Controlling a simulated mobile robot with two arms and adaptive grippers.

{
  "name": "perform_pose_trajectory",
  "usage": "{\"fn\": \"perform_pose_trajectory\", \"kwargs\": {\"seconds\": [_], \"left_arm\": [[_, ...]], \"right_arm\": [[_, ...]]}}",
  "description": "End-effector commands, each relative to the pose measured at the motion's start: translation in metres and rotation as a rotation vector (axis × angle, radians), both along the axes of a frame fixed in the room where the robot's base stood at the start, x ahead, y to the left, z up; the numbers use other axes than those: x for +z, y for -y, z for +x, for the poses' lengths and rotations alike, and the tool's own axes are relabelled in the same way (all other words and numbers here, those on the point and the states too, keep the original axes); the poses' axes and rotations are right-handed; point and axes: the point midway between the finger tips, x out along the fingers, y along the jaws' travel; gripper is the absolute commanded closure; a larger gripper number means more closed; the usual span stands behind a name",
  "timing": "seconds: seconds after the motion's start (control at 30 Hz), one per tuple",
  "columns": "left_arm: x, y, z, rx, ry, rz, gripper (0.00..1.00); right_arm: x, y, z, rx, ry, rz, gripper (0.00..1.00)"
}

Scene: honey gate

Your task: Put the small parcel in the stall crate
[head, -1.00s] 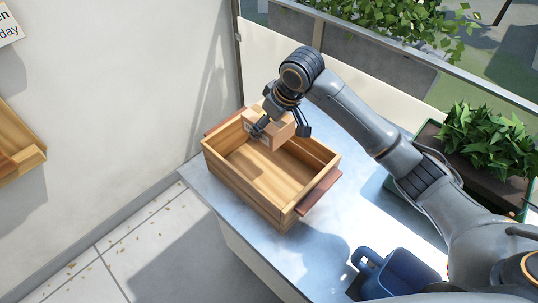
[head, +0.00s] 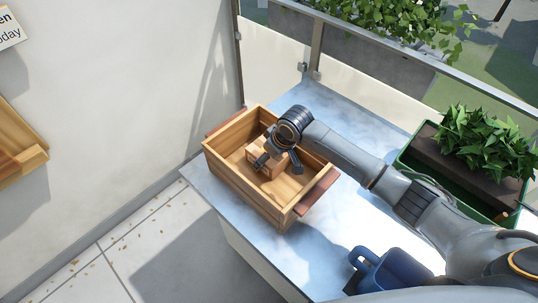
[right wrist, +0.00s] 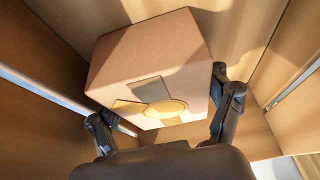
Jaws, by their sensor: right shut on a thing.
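The stall crate (head: 233,184) is an open wooden box with red-brown handles, standing on the pale counter. The small parcel (head: 262,158) is a brown cardboard box inside the crate, low between its walls. My right gripper (head: 277,164) reaches down into the crate and is shut on the parcel. In the right wrist view the parcel (right wrist: 150,62) sits between the two fingers (right wrist: 160,112), with a gold round seal on its near side. Crate walls surround it. I cannot tell whether the parcel touches the crate floor. My left gripper is not in view.
A blue jug-like container (head: 388,270) stands at the counter's front right. A green planter with leafy plants (head: 480,150) is at the right. A glass-and-metal railing (head: 400,95) runs behind. The counter (head: 350,110) behind the crate is clear.

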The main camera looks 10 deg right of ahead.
Motion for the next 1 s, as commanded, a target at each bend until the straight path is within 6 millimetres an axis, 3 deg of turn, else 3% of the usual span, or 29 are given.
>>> {"fn": "perform_pose_trajectory", "kwargs": {"seconds": [0.17,0.2,0.23,0.67,0.77,1.0], "left_arm": [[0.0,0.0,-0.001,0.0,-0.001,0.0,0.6],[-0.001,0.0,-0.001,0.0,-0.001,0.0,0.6],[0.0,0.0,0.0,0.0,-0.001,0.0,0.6],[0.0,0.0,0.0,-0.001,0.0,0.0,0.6],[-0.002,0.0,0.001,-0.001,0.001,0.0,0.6],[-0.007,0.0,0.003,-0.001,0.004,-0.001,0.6]], "right_arm": [[-0.001,0.0,0.001,-0.001,0.002,0.002,0.72],[-0.003,0.0,0.0,-0.001,-0.001,0.0,0.18],[-0.002,0.0,0.0,-0.001,0.0,0.0,0.12],[0.002,0.001,0.0,0.0,0.001,0.0,0.11],[0.013,0.004,-0.003,0.0,0.002,0.0,0.11],[0.059,0.014,-0.02,0.0,0.004,0.0,0.11]]}}
